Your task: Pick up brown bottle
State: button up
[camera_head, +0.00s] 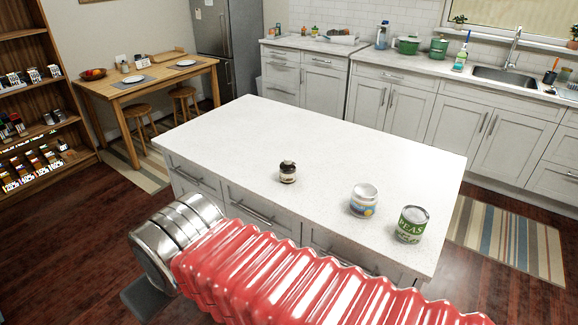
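A small brown bottle (288,172) with a dark cap and a pale label stands upright on the white island countertop (235,135), near its front edge and left of two other containers. My arm, with red ribbed covering and a silver joint, crosses the bottom of the head view in front of the island. The fingers of my gripper are not visible, so its opening cannot be seen. Nothing in view touches the bottle.
A white jar (363,200) and a green peas can (411,224) stand right of the bottle. The island's left and back are clear. Wooden shelves (45,85) and a dining table (150,85) stand left; a sink counter (400,62) runs behind.

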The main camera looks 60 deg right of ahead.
aim_at(288, 168)
jog(key=z, duration=0.45)
jog(key=i, duration=0.85)
jog(key=z, duration=0.45)
